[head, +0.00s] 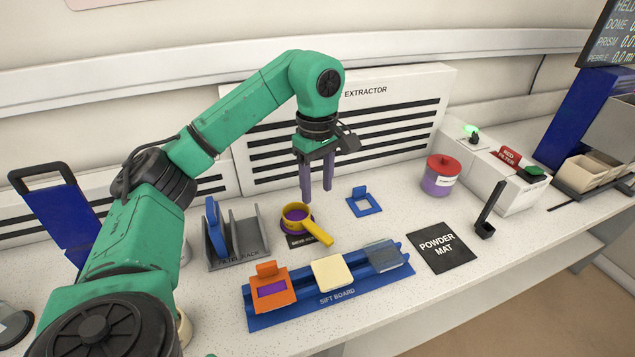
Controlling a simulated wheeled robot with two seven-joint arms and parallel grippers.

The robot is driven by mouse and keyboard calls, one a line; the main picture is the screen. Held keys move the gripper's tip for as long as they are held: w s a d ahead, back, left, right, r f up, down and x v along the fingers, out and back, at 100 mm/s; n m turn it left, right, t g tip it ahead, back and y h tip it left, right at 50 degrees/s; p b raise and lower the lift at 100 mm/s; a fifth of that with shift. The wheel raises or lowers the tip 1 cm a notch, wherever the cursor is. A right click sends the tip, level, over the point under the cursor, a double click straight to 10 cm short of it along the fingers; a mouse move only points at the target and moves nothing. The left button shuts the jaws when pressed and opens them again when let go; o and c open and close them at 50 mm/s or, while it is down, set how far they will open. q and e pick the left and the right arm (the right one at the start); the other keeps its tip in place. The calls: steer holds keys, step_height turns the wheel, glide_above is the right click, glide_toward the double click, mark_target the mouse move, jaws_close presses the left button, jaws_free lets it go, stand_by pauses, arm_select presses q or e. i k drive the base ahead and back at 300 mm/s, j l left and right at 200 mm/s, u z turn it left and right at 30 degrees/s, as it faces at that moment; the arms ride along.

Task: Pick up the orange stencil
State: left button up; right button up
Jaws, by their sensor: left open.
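The orange stencil (271,303) is a flat orange frame with a tab on its far side and a purple middle. It lies at the left end of the blue sift board (336,304), beside a cream tile. My left gripper (317,196) hangs with its fingers pointing down above the worktop, behind the sift board and to the right of the stencil. Its jaws are open and nothing shows between them. It is apart from the stencil. My right gripper is not in view.
A yellow-handled sieve (317,231) stands on its rest just behind the board. A grey rack (234,257) stands behind left, with a blue stencil in it. Another blue frame (364,210) lies behind. The black powder mat (442,265) is bare on the right.

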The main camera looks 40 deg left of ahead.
mark_target(269, 273)
steer(key=k+l, duration=1.2)
steer(key=k, duration=0.05)
